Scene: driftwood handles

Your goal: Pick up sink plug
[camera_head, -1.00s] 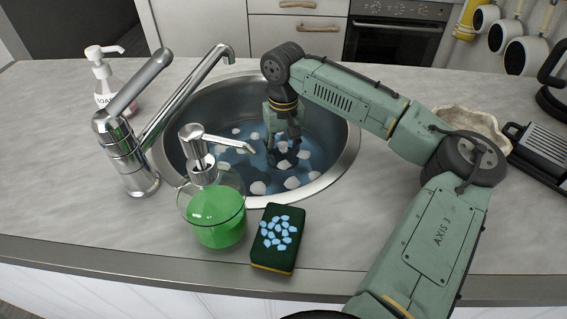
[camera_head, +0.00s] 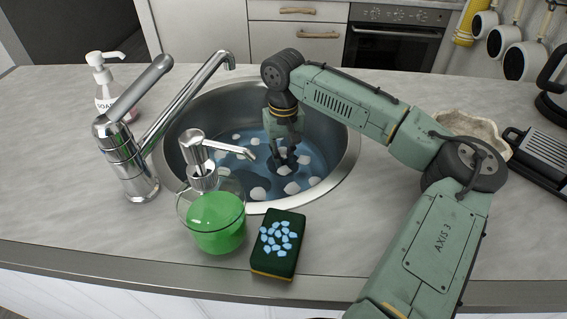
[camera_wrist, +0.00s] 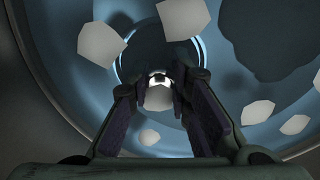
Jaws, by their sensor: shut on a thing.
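The sink plug (camera_wrist: 162,56) is a dark round disc in a lighter ring, low in the basin in the wrist view. Its small pale knob lies between my fingertips. My gripper (camera_wrist: 160,78) is shut on the sink plug, with a finger on each side of the knob. In the head view my gripper (camera_head: 284,163) points down into the water of the round metal sink (camera_head: 345,160).
Several white foam pieces (camera_head: 258,193) float around my gripper. A chrome faucet (camera_head: 130,165), a green soap dispenser (camera_head: 217,220) and a dark green sponge (camera_head: 279,240) stand or lie along the sink's left and front.

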